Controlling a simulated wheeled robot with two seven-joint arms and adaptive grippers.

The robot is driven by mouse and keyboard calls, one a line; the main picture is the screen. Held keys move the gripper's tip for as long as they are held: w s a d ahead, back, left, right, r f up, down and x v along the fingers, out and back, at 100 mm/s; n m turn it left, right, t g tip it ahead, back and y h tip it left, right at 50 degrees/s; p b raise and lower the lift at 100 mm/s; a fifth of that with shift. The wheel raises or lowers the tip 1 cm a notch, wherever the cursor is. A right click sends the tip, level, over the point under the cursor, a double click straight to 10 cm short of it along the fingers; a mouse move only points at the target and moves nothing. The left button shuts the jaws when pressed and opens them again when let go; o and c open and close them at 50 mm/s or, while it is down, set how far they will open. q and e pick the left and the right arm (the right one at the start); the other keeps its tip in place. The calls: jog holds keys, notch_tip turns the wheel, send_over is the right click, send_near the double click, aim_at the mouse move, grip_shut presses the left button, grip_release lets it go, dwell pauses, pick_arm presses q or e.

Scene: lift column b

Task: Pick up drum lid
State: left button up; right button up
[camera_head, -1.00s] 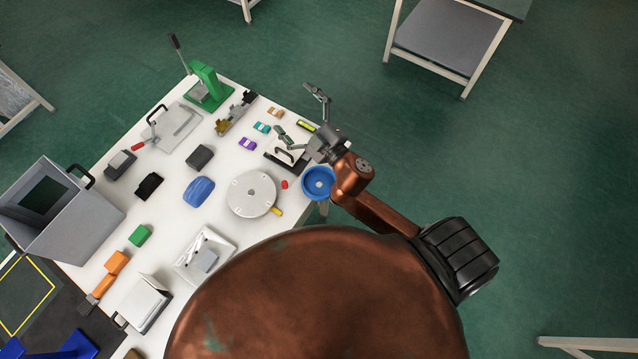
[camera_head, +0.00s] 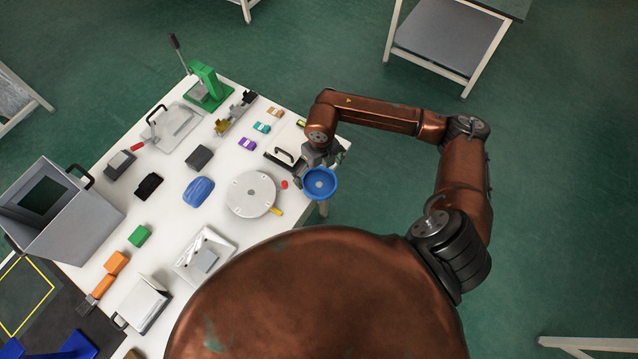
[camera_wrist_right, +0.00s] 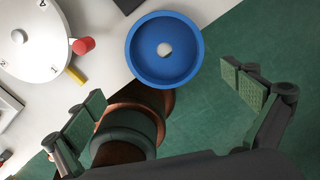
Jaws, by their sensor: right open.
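The thing that looks like the drum lid is a round blue dish-like piece (camera_head: 320,184) with a raised rim and a pale round centre. It overlaps the table's right edge in the head view; what bears it is hidden. It also shows in the right wrist view (camera_wrist_right: 165,50), top centre, beyond and between my spread fingers. My right gripper (camera_head: 316,158) is at the lid's far side in the head view, partly hidden by its own wrist. In the wrist view the right gripper (camera_wrist_right: 166,92) is open and empty. My left gripper is not in view.
The white table (camera_head: 225,170) is crowded. A black-handled plate (camera_head: 283,160) lies close to my right gripper. Open green floor lies to the right.

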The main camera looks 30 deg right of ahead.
aim_at(321, 186)
jog(key=shift+d+f, duration=0.2)
jog(key=shift+f, duration=1.75)
jog(key=shift+d+f, duration=0.2)
jog(key=shift+f, duration=1.75)
jog(key=shift+c, duration=0.6)
jog(key=shift+w, duration=0.1)
jog(key=c, duration=1.2)
jog(key=shift+r, duration=0.1)
jog(key=shift+c, duration=0.2)
